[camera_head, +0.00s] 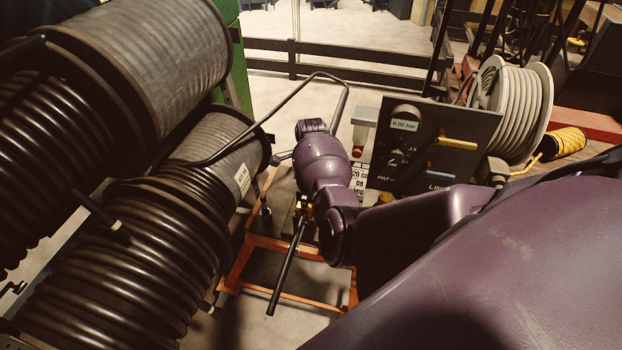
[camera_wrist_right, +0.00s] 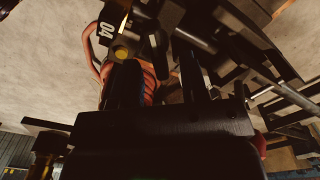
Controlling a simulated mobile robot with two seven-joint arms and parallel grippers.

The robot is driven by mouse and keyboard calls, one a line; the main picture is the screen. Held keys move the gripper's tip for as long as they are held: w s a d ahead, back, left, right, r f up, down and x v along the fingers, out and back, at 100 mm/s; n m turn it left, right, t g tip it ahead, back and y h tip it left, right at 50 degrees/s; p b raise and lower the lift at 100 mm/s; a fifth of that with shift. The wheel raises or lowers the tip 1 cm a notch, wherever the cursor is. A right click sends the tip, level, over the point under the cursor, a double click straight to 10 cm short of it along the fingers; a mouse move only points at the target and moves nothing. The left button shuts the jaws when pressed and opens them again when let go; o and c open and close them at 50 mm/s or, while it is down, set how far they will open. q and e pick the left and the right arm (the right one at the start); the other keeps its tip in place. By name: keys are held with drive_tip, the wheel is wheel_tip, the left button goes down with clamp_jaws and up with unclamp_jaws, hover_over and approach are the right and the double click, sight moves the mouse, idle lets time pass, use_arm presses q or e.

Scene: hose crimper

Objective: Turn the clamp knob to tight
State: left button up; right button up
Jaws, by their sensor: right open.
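I cannot pick out the clamp knob for certain in either view. In the head view my purple right arm reaches in from the right and covers most of the orange-framed bench (camera_head: 238,268). My right gripper is hidden there behind the arm. In the right wrist view my right gripper (camera_wrist_right: 158,78) is open, its dark fingers pointing up the picture, with nothing clearly held. Close to the fingers is a dark fixture marked 04 (camera_wrist_right: 105,30) with a round yellow part (camera_wrist_right: 121,53). Reddish ribbed material shows behind the fingers. My left gripper is not in view.
Large hose reels (camera_head: 150,50) fill the left. A dark panel (camera_head: 385,180) reading 0.00 bar, with yellow (camera_head: 458,144) and blue (camera_head: 443,171) handles, stands right of my arm. A black bar (camera_head: 287,268) sticks out in front. A white hose reel (camera_head: 512,95) is behind.

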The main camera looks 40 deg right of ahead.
wheel_tip(320, 180, up, 10)
idle(0.4)
drive_tip(key=shift+f, duration=0.1)
